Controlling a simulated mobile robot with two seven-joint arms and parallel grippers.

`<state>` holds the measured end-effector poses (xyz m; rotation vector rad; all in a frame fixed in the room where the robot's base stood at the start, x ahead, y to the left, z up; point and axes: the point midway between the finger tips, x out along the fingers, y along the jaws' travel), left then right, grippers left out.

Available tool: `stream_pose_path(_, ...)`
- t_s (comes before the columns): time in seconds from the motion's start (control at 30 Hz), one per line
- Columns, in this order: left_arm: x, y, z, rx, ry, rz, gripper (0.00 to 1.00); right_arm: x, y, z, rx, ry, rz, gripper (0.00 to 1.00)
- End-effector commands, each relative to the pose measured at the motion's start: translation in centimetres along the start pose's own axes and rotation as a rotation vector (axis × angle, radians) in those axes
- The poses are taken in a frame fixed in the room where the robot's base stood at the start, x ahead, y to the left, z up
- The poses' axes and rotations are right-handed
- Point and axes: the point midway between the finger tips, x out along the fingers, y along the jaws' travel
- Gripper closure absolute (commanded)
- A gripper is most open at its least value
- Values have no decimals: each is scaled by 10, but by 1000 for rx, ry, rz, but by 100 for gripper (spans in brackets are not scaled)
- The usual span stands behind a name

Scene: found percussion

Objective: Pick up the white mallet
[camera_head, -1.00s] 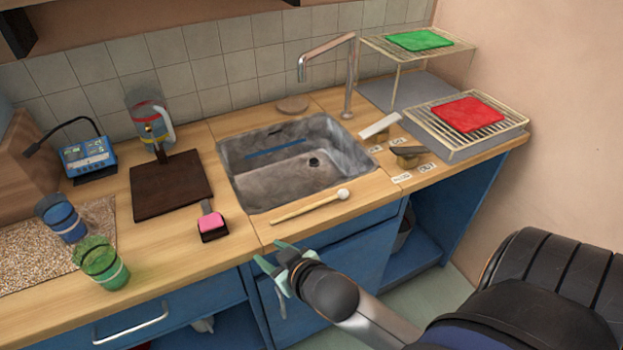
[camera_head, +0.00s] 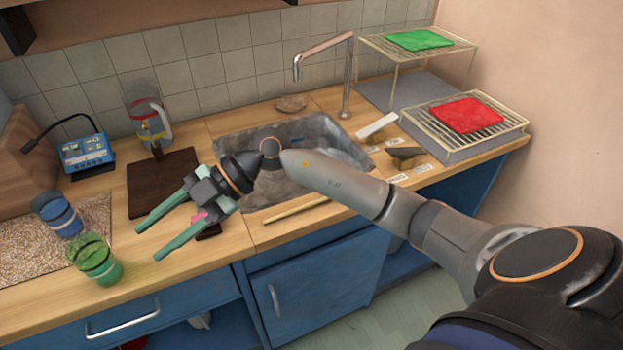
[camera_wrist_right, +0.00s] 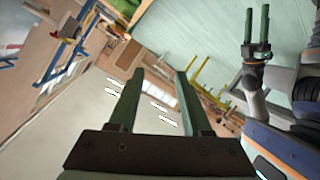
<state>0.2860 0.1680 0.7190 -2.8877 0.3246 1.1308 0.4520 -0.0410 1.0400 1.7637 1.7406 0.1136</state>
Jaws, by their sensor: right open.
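The white mallet (camera_head: 290,211) lies on the wooden counter along the front edge of the sink. Part of its pale stick shows in the head view; its white head is hidden behind my right arm. My right gripper (camera_head: 147,243) is open and empty, to the left of the mallet and apart from it, above the counter front. In the right wrist view its two fingers (camera_wrist_right: 158,74) stand apart with nothing between them, and the mallet is not seen. My left gripper (camera_wrist_right: 257,12) shows small at the upper right of that view, its fingers apart and empty.
A pink-topped block (camera_head: 205,222) is close behind my right gripper, partly covered. A green cup (camera_head: 97,262) and a blue cup (camera_head: 60,215) stand at the left. A dark board (camera_head: 150,178) lies behind. The sink (camera_head: 335,135) has a tall tap (camera_head: 347,80).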

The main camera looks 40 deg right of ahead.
Motion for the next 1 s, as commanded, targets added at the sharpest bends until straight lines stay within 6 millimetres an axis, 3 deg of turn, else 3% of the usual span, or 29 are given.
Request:
stream_pose_path(0.1, 0, 0, 0, 0, 0, 0, 50, -41, -7, 56, 101, -329, -184, 51)
stream_pose_path(0.2, 0, 0, 0, 0, 0, 0, 50, -92, -9, 94, 234, -613, -267, 51)
stream_pose_path(0.3, 0, 0, 0, 1, 0, 0, 50, -146, -9, 116, 371, -856, -292, 51)
stream_pose_path(0.4, 0, 0, 0, 1, 0, 0, 50, -188, -9, 125, 484, -1033, -284, 51)
stream_pose_path(0.5, 0, 0, -1, 1, 0, 0, 50, -213, -10, 127, 558, -1137, -275, 51)
stream_pose_path(0.63, -1, 0, -1, 1, 0, 0, 50, -221, -16, 136, 596, -1184, -271, 51)
stream_pose_path(1.0, -3, 0, -4, 2, 0, 0, 50, -198, -45, 181, 593, -1182, -271, 51)
